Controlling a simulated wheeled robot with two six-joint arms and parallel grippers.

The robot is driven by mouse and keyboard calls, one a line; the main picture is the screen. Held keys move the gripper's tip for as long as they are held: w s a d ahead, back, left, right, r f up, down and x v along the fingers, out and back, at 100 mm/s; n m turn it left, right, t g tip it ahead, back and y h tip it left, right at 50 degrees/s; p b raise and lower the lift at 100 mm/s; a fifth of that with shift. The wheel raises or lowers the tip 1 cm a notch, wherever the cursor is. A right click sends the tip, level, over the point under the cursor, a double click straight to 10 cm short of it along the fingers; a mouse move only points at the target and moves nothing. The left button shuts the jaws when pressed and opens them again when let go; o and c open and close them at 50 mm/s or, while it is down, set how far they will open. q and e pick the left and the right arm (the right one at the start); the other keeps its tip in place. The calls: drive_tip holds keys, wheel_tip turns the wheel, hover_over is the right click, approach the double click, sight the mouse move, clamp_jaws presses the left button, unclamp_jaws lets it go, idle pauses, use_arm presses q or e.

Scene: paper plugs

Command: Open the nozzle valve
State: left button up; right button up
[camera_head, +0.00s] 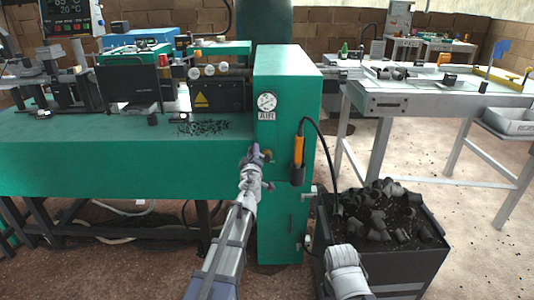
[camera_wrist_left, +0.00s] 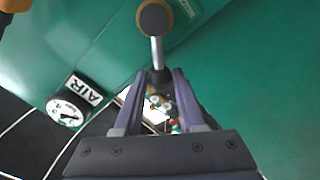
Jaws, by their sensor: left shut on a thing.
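The nozzle valve (camera_head: 267,154) is a small brass-coloured fitting on the green cabinet's front, below the round AIR gauge (camera_head: 267,102). In the left wrist view the valve (camera_wrist_left: 155,19) shows a dark round end with a brass rim and a silver stem. My left gripper (camera_head: 257,153) is at the valve. In the left wrist view the fingertips of my left gripper (camera_wrist_left: 158,78) are closed around the lower end of the silver stem. The exact contact is small and partly hidden by the fingers.
An orange air nozzle (camera_head: 298,151) with a black hose hangs just right of the valve. A dark bin (camera_head: 400,268) of black pipe pieces stands at lower right. The green machine bench (camera_head: 130,160) extends left. A grey table (camera_head: 430,102) stands at right.

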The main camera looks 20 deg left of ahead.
use_arm(q)
drive_tip(key=shift+a+f+n, duration=0.15)
drive_tip(key=shift+f+n, duration=0.25)
drive_tip(key=shift+n, duration=0.4)
drive_tip(key=shift+f+b, duration=0.1)
drive_tip(key=shift+b, duration=0.2)
drive_tip(key=shift+s+a+f+n+b, duration=0.15)
drive_tip(key=shift+f+n+b, duration=0.2)
drive_tip(key=shift+n, duration=0.4)
drive_tip(key=shift+w+a+f+n+b, duration=0.15)
drive_tip(key=shift+f+n+b, duration=0.2)
drive_tip(key=shift+n, duration=0.4)
drive_tip(key=shift+s, duration=0.1)
drive_tip(key=shift+a+f+b, duration=0.1)
drive_tip(key=shift+f+b, duration=0.65)
drive_tip(key=o, duration=1)
drive_tip(key=shift+s, duration=0.1)
